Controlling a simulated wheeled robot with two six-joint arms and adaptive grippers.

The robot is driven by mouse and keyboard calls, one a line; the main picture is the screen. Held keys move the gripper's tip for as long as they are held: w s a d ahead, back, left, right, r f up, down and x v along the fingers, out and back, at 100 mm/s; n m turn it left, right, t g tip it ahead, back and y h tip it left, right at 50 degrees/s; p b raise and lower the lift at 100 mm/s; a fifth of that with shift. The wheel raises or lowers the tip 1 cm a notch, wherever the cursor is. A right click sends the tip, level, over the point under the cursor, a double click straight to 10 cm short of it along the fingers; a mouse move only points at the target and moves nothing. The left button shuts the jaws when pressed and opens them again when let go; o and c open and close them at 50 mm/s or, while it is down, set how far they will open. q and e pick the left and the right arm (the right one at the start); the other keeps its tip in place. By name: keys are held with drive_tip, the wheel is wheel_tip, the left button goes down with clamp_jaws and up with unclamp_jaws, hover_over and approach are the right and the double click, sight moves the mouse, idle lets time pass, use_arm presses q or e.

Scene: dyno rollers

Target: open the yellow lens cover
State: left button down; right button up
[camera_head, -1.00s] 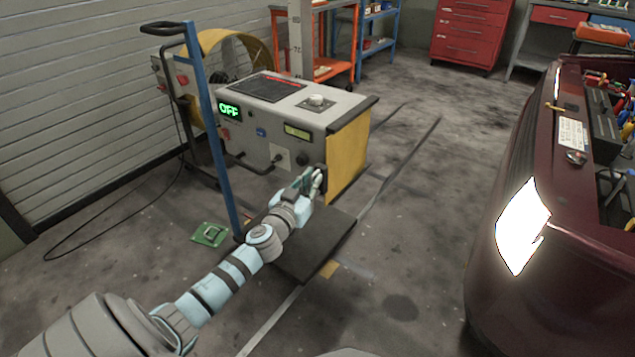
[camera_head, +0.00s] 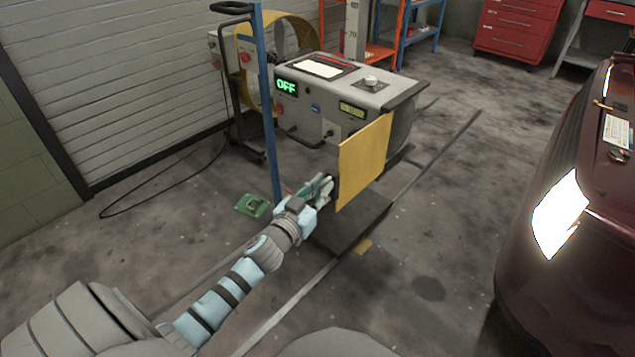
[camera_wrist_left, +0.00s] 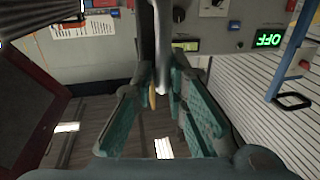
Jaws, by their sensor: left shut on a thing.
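The yellow lens cover (camera_head: 364,162) is a flat upright panel on the front right end of the grey headlight tester (camera_head: 352,95). It stands swung out at an angle, and part of the tester's end shows behind it. My left gripper (camera_head: 322,188) is at the cover's near left edge, shut on it. In the left wrist view, the teal fingers (camera_wrist_left: 160,100) close around a narrow grey piece, with a small yellow bit beside it; the exact grip point is partly hidden. The tester's display (camera_head: 287,87) reads OFF. My right gripper is not in view.
A blue post (camera_head: 269,110) stands just left of my left gripper. A dark base plate (camera_head: 350,225) lies below the cover. A green board (camera_head: 252,204) is on the floor. A dark red car (camera_head: 560,240) stands at the right, with open floor between.

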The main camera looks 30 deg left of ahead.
use_arm(q)
drive_tip(key=shift+a+f, duration=0.15)
drive_tip(key=shift+f, duration=0.05)
drive_tip(key=c, duration=1.7)
unclamp_jaws()
drive_tip(key=shift+w+a+f, duration=0.1)
drive_tip(key=shift+a, duration=0.05)
drive_tip(key=s, duration=1.2)
drive_tip(key=shift+d, duration=0.45)
